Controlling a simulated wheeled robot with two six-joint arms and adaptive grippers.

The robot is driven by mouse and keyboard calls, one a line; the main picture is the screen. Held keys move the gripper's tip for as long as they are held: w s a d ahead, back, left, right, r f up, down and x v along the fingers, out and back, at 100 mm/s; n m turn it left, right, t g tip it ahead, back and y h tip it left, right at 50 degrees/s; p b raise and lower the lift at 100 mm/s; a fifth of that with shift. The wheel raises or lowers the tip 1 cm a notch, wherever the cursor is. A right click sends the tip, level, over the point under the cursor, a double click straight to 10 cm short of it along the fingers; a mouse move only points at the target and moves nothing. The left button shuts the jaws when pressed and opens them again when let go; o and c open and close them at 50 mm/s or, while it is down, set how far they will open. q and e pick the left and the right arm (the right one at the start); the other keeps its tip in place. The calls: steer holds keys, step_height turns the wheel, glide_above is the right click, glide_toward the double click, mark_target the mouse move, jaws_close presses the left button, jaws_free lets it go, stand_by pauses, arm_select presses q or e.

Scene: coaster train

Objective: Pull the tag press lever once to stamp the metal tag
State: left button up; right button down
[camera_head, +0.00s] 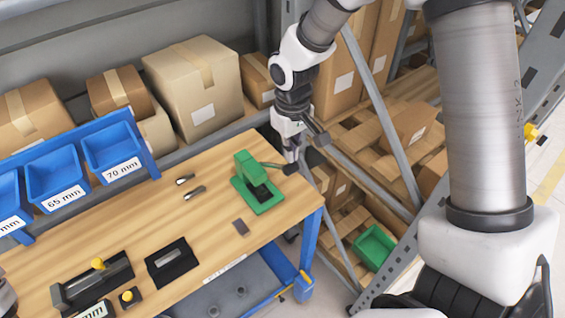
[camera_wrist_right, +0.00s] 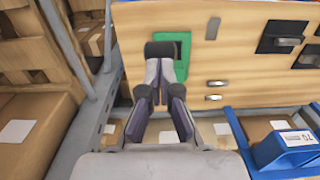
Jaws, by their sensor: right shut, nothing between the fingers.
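The green tag press (camera_head: 246,168) stands on the far right part of the wooden bench, its lever (camera_head: 272,165) pointing right to a dark grip. A dark block sits on its base. In the wrist view the press base (camera_wrist_right: 184,45) shows behind my fingers. My right gripper (camera_head: 291,166) is shut and empty at the lever's outer end. Its fingers (camera_wrist_right: 163,62) meet by a dark rounded piece; I cannot tell whether they touch the lever. A small grey plate (camera_head: 240,228), perhaps the metal tag, lies in front of the press. A sliver of my left arm shows at the left edge.
Two small metal pieces (camera_head: 194,192) lie left of the press. Black fixtures (camera_head: 172,262) stand at the bench's front. Blue bins (camera_head: 112,150) line the back. Shelves with cardboard boxes (camera_head: 195,85) stand behind, and a grey rack upright (camera_head: 372,80) is right of my gripper.

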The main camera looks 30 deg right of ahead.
steer(key=shift+f, duration=0.1)
steer(key=shift+s+f+b, duration=0.25)
steer(key=shift+f+b, duration=0.75)
steer(key=shift+f, duration=0.4)
steer(key=shift+s+f+b, duration=0.2)
steer(key=shift+f+b, duration=0.75)
steer(key=shift+f, duration=0.4)
steer(key=shift+s+f+b, duration=0.25)
steer(key=shift+f+b, duration=0.3)
steer(key=shift+f, duration=0.1)
steer(key=shift+s+f+b, duration=0.2)
steer(key=shift+f+b, duration=0.3)
steer(key=shift+f, duration=0.15)
step_height(320, 180, up, 11)
steer(key=p, duration=1)
glide_above(293, 168)
steer(key=s, duration=0.2)
steer(key=shift+w+d, duration=0.1)
steer(key=shift+w, duration=0.05)
